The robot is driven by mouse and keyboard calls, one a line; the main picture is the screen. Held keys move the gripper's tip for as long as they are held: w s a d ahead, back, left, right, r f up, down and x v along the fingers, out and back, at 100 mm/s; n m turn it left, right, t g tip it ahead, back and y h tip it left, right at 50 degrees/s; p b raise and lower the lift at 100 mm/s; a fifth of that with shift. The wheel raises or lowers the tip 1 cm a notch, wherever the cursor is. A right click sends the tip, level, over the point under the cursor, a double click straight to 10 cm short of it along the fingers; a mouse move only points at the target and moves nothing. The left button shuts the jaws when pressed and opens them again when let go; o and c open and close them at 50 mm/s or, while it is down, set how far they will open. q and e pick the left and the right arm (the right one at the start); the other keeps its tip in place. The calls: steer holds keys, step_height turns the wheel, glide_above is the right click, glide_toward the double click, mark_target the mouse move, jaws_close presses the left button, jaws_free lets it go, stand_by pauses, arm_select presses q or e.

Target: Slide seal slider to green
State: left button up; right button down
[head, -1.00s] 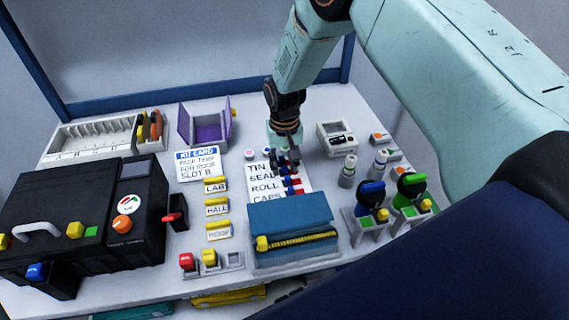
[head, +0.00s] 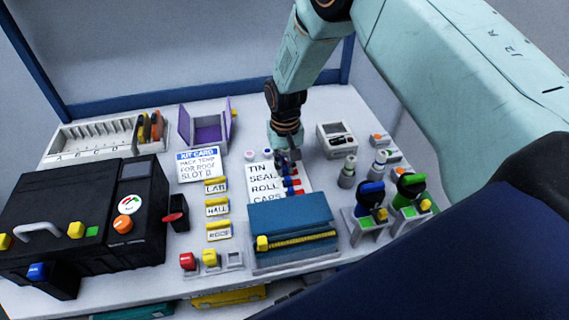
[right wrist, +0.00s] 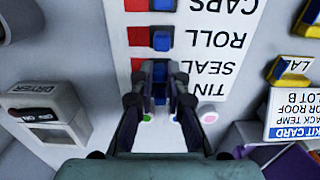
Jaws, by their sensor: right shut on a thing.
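The white panel (head: 262,184) carries rows labelled TIN, SEAL, ROLL and CAPS, with small sliders at its right edge in the head view. In the right wrist view the panel is upside down. There the ROLL slider (right wrist: 161,41) has a blue knob with red to its left. My right gripper (head: 289,160) is over the upper rows. In the wrist view its fingers (right wrist: 160,76) are shut on the blue knob of the seal slider (right wrist: 160,88), beside the SEAL label; the fingers partly hide it. No green shows on that row. My left gripper is not in view.

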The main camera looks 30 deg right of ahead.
mark_target(296, 171)
steer(key=shift+s+d+p, duration=0.15)
steer(key=shift+d+p, duration=0.25)
steer(key=shift+d, duration=0.35)
steer(key=shift+s+d+p, duration=0.15)
steer(key=shift+d+p, duration=0.25)
steer(key=shift+d, duration=0.3)
steer(key=c, duration=1.3)
jaws_free()
steer(key=shift+d+f, duration=0.1)
steer(key=shift+c, duration=0.2)
steer(key=shift+r, duration=0.55)
steer(key=r, duration=1.1)
steer(key=shift+a, duration=0.2)
